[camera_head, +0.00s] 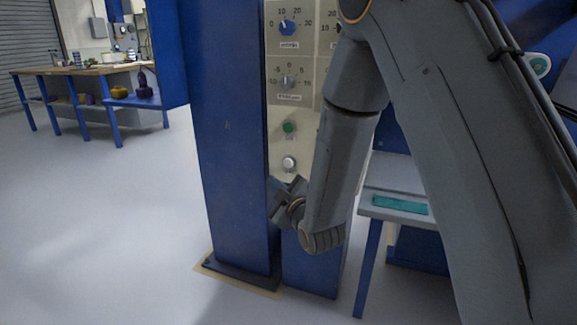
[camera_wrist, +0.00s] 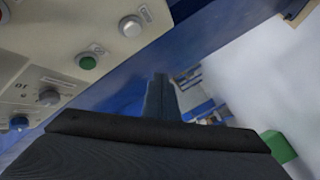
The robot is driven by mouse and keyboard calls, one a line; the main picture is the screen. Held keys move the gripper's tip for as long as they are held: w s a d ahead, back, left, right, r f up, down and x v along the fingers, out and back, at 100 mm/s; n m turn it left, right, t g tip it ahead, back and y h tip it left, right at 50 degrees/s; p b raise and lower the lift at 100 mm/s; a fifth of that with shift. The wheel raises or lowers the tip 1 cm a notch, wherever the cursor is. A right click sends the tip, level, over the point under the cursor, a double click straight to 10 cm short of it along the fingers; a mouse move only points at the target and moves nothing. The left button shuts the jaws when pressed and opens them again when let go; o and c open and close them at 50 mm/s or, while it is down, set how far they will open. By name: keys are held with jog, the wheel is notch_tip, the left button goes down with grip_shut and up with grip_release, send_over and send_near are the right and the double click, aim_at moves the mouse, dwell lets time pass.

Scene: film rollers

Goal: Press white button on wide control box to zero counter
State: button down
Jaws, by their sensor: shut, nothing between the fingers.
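The beige control box (camera_head: 275,110) stands upright behind a blue post, with its left edge hidden. Its white button (camera_head: 289,163) is low on the panel, below a green button (camera_head: 289,127). My gripper (camera_head: 282,199) is just below the white button, partly hidden by its own wrist. In the wrist view the white button (camera_wrist: 130,26) is at the upper left, raised and uncovered. My shut, empty gripper (camera_wrist: 160,84) points up there, to the right of and below the button, apart from it in the picture. I cannot tell its distance from the panel.
A blue post (camera_head: 228,140) stands just left of the panel. A blue knob (camera_head: 288,27) and a grey knob (camera_head: 288,82) sit higher on the panel. A small table (camera_head: 393,187) is at the right. A workbench (camera_head: 85,70) stands far left; the floor between is clear.

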aim_at(288, 168)
jog(key=shift+w+d+b, duration=0.35)
jog(key=shift+w+d, duration=0.15)
jog(key=shift+w, duration=0.85)
jog(key=shift+w+d+b, duration=0.3)
jog(key=shift+w+d, duration=0.15)
jog(key=shift+w, duration=0.9)
jog(key=shift+w+d+b, duration=0.35)
jog(key=shift+w+d, duration=0.15)
jog(key=shift+w, duration=0.85)
jog(key=shift+w+d, duration=0.2)
jog(key=shift+w, duration=0.25)
jog(key=shift+w+d, duration=0.15)
jog(key=shift+w, duration=0.25)
jog(key=shift+s, duration=0.1)
jog(key=shift+s+a, duration=0.3)
jog(key=shift+s, duration=0.4)
jog(key=shift+s+a+p, duration=0.3)
jog(key=shift+s+p, duration=0.05)
jog(key=shift+s, duration=0.45)
jog(key=shift+s+a+p, duration=0.25)
jog(key=shift+s+p, duration=0.05)
jog(key=shift+s, duration=0.5)
jog(key=shift+s+a+p, duration=0.3)
jog(key=shift+s+p, duration=0.05)
jog(key=shift+s, duration=0.45)
